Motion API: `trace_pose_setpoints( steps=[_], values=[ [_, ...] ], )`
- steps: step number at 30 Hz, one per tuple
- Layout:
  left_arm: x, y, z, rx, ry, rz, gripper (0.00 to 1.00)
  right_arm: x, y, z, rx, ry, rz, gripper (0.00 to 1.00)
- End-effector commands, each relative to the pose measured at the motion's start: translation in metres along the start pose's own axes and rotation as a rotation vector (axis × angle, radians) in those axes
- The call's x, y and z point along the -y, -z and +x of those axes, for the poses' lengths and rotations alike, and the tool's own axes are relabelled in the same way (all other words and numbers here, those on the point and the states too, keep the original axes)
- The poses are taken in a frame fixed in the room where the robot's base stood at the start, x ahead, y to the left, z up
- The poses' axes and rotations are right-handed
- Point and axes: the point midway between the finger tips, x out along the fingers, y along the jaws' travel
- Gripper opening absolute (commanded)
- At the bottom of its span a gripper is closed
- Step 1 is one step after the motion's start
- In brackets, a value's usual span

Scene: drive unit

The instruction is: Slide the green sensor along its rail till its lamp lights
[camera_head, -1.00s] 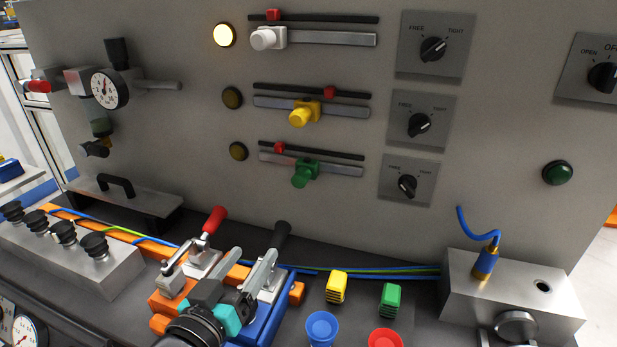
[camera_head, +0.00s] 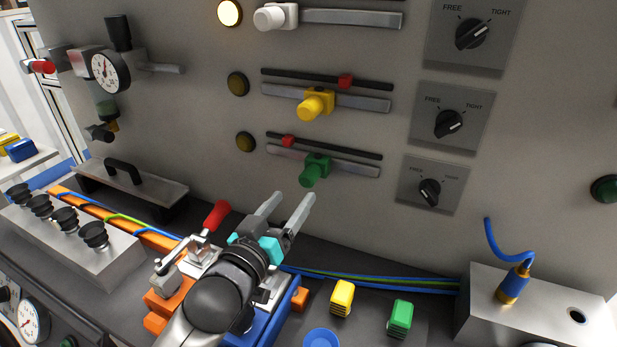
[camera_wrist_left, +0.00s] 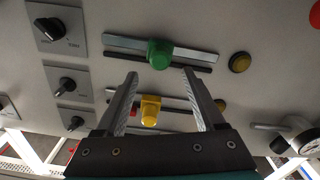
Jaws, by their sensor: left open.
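The green sensor (camera_head: 315,170) sits on the lowest rail (camera_head: 350,168) on the grey panel, with a red marker (camera_head: 288,141) on the dark strip above, left of the sensor. Its lamp (camera_head: 246,141), left of the rail, is dark. My left gripper (camera_head: 290,203) is open and empty, below and left of the green sensor and apart from it. In the left wrist view the green sensor (camera_wrist_left: 159,54) shows beyond the spread fingertips (camera_wrist_left: 160,76), roughly centred between them. My right gripper is out of view.
Above are a yellow sensor (camera_head: 316,104) with a dark lamp and a white sensor (camera_head: 275,16) with a lit lamp (camera_head: 229,13). FREE/TIGHT knobs (camera_head: 429,191) are right of the rails. A red-handled clamp (camera_head: 215,216) stands by my left arm.

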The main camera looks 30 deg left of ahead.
Motion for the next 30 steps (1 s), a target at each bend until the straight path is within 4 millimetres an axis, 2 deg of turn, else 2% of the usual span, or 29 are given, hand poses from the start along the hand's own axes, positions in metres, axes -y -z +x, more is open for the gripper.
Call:
trace_pose_setpoints(
  steps=[9,16,21,30],
  values=[
    [0.000,0.000,0.046,-0.002,-0.001,0.002,0.71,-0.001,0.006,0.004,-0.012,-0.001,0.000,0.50],
    [0.000,0.000,0.073,-0.001,-0.001,0.002,0.71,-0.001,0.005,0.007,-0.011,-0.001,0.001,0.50],
    [0.000,0.000,0.084,0.000,0.000,0.001,0.71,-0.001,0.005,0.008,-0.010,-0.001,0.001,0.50],
    [0.000,0.000,0.086,0.001,0.000,0.001,0.71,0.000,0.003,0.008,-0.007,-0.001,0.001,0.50]
  ],
)
